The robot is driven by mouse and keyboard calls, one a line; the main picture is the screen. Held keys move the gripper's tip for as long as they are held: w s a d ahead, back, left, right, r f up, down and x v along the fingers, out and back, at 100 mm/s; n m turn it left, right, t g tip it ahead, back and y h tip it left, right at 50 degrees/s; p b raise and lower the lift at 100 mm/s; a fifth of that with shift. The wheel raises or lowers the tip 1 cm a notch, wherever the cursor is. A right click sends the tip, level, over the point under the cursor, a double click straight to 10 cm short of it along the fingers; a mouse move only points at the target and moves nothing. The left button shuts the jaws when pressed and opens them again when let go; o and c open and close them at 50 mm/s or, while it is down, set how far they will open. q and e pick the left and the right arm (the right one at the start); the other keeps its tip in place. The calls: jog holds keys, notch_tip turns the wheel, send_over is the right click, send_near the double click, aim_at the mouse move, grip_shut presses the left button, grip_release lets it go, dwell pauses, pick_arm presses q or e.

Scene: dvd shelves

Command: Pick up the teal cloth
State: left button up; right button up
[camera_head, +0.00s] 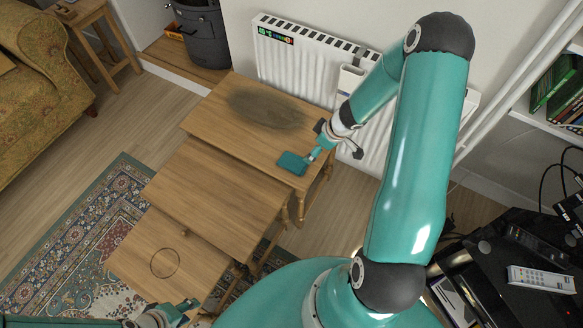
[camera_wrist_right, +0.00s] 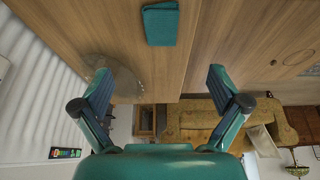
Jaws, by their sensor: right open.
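The teal cloth (camera_head: 293,163) is a small folded rectangle lying flat on the highest wooden table (camera_head: 225,105), near its front right corner. In the right wrist view the cloth (camera_wrist_right: 160,23) shows at the top centre, beyond my fingertips. My right gripper (camera_wrist_right: 160,82) is open, with nothing between its fingers. In the head view it hangs beside the cloth, near the table's right edge, partly hidden by its own wrist. My left gripper (camera_head: 184,306) is at the bottom of the head view, near the lowest table; its finger opening is not clear.
Two lower nesting tables (camera_head: 215,195) step down toward me. A white radiator (camera_head: 300,60) stands against the wall close behind the tables. A patterned sofa (camera_head: 45,75) is at left. A black stand with a white remote (camera_head: 541,279) is at lower right.

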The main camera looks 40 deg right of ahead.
jog(key=b, duration=0.7)
send_over(295, 162)
jog(key=s, duration=0.3)
jog(key=f, duration=0.9)
jog(key=shift+s+d+f, duration=0.15)
jog(key=shift+d+f, duration=0.05)
jog(key=shift+d, duration=0.2)
jog(key=shift+w+b+x, duration=0.15)
jog(key=shift+b+x, duration=0.7)
jog(key=shift+x, duration=0.65)
jog(key=shift+w+b+x, duration=0.15)
jog(key=shift+b+x, duration=0.7)
jog(key=shift+x, duration=0.65)
jog(key=shift+a+r, duration=0.15)
jog(key=c, duration=0.8)
